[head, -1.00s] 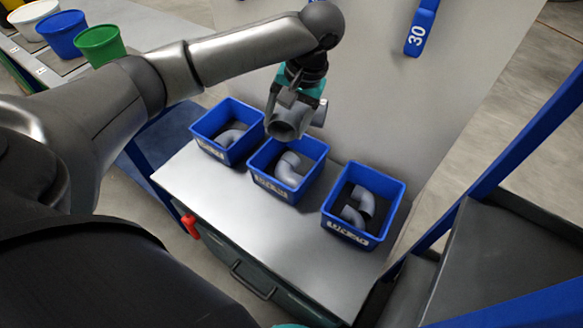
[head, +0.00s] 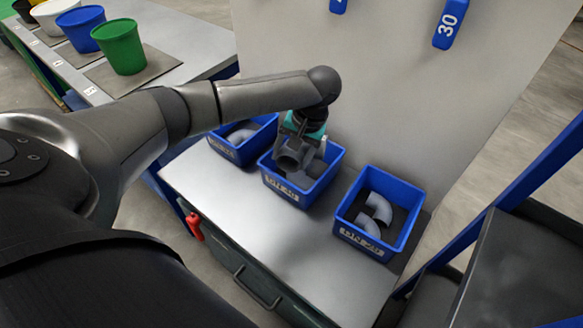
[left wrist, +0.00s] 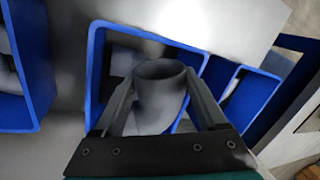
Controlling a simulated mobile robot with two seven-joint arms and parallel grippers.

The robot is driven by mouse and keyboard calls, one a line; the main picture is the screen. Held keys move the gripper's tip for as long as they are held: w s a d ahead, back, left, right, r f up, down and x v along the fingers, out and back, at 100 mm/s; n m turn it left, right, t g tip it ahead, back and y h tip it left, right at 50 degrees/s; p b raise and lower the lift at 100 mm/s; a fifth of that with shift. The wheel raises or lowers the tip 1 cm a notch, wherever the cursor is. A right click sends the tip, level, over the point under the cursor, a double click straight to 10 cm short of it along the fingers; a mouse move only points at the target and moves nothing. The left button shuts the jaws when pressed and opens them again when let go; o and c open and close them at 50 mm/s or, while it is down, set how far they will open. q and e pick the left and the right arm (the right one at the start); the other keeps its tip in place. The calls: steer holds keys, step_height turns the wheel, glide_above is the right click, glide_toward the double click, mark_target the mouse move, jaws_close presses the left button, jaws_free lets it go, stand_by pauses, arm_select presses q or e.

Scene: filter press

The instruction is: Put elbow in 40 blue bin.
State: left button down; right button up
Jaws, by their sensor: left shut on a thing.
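My left gripper (head: 298,138) is shut on a grey pipe elbow (head: 290,160), low over the middle blue bin (head: 318,190). The elbow's round open end shows between the fingers in the left wrist view (left wrist: 160,95), with that bin's rim (left wrist: 94,75) around it. I cannot tell whether the elbow touches anything inside. Another grey elbow piece shows partly in this bin, behind the held one. The middle bin's front label is hard to read. My right gripper is not in view.
A left blue bin (head: 226,151) and a right blue bin (head: 398,236) hold grey elbows and stand on the same metal bench top (head: 240,215). A pale upright panel (head: 400,110) rises behind them. Coloured buckets (head: 120,45) stand at the far left.

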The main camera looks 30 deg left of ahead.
mark_target(292, 169)
arm_select(q)
steer(key=shift+f, duration=0.6)
step_height(292, 169, down, 3)
steer(key=shift+r+b, duration=0.1)
steer(key=shift+b, duration=0.65)
steer(key=shift+f, duration=0.3)
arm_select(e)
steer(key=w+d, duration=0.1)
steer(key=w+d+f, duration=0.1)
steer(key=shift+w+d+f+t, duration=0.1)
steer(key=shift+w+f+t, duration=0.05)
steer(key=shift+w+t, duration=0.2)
arm_select(q)
steer(key=shift+c, duration=1.5)
jaws_free()
steer(key=shift+f, duration=0.1)
steer(key=o, duration=0.3)
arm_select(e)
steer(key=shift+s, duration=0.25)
